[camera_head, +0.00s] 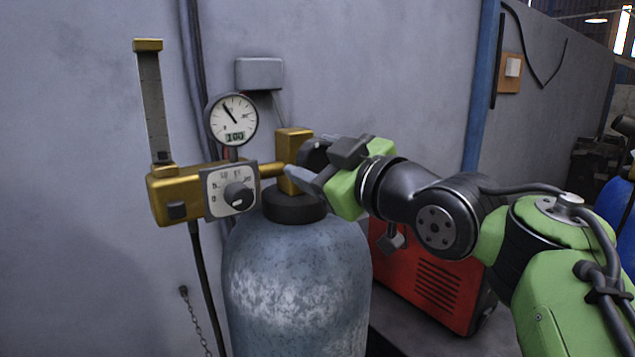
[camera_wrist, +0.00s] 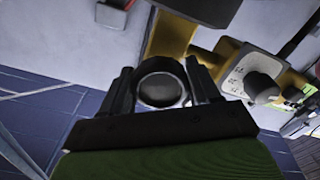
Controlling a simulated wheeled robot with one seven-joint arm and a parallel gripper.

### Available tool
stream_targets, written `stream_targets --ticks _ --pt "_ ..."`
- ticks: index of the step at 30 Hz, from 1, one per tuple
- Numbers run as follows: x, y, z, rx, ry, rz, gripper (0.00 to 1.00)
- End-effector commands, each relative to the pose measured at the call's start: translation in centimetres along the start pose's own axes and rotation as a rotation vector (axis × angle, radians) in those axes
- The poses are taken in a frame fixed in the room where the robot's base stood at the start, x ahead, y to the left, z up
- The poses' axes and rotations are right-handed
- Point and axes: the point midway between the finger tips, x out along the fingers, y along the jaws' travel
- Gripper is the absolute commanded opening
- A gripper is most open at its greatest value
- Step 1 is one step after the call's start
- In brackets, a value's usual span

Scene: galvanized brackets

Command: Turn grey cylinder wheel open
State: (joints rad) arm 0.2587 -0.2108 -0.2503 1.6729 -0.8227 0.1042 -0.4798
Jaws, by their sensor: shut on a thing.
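The grey cylinder (camera_head: 297,285) stands upright against the wall with a dark collar and a brass valve block (camera_head: 293,150) on top. In the wrist view, the cylinder wheel (camera_wrist: 160,88) is a dark round knob with a grey face. My gripper (camera_head: 314,168) reaches in from the right at the valve's side. In the wrist view, its two dark fingers (camera_wrist: 162,82) stand on either side of the wheel and are shut on it. In the head view, the fingers mostly hide the wheel, so its turn angle cannot be told.
A brass regulator (camera_head: 172,192) with a dial knob (camera_head: 238,195), a flow tube (camera_head: 154,105) and a round gauge (camera_head: 232,120) reading about 100 sits left of the valve. A red machine (camera_head: 430,285) stands behind, below my arm. The wall is close behind the cylinder.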

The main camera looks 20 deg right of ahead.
Motion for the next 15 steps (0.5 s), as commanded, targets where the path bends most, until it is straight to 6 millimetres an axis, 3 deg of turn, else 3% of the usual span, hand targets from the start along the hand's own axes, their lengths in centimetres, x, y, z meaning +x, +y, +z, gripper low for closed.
stream_targets --ticks 1,15 --pt "0.04 -0.31 0.65 -0.045 -0.002 -0.001 0.31" --pt "0.09 -0.04 0.62 -0.49 -0.008 -0.005 0.31"
